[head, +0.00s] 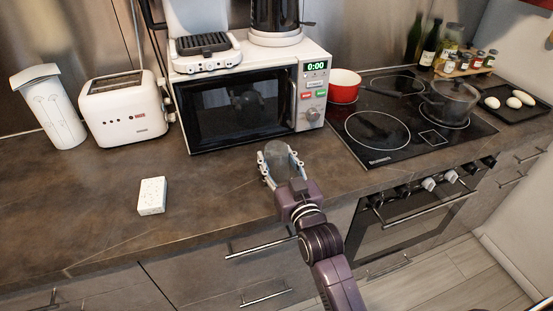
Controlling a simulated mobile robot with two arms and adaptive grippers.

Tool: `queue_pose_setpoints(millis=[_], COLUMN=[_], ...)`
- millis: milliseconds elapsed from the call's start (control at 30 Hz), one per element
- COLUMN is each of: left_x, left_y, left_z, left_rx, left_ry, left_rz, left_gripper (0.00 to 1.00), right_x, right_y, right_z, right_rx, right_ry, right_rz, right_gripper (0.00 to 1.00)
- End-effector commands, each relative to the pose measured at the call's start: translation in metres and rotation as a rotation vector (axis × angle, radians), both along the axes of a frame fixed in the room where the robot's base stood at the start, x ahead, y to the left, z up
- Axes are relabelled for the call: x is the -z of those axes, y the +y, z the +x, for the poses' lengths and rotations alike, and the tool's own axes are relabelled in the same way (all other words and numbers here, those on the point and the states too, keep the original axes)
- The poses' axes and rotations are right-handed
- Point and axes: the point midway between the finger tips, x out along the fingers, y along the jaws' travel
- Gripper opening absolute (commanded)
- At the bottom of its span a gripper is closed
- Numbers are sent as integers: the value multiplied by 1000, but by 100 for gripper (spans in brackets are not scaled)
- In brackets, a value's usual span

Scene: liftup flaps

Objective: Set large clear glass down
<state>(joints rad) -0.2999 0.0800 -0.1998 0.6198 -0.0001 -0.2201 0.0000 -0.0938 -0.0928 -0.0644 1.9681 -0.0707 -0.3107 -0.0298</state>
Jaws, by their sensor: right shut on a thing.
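My right gripper (281,166) is at the front edge of the countertop, in front of the microwave. It is shut on a large clear glass (277,159), which looks greyish and see-through between the fingers. The fingers hide part of the glass's sides. I cannot tell whether the glass's base touches the countertop (222,180). My left gripper is not in view.
A microwave (243,104) stands behind the gripper. A white box (152,195) lies on the counter to the left, near a toaster (123,108). A cooktop (390,138) with a red pot (345,86) and a clear pot is right. The counter between box and gripper is clear.

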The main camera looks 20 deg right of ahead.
Motion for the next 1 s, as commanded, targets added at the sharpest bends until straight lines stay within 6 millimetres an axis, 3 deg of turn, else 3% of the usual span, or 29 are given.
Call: queue_pose_setpoints(millis=[367, 400, 533, 867, 1000], left_x=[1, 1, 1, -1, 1], left_y=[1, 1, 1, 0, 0], left_z=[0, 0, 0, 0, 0], left_rx=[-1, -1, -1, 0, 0], left_ry=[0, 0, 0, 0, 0], left_rz=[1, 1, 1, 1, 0], left_gripper=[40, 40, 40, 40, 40], right_x=[3, 3, 3, -1, 2], right_y=[0, 0, 0, 0, 0], right_z=[0, 0, 0, 0, -15], right_rx=[0, 0, 0, 0, 0], right_ry=[-3, -1, -1, -2, 1], right_rz=[0, 0, 0, 0, 0], right_gripper=[14, 49, 62, 62, 62])
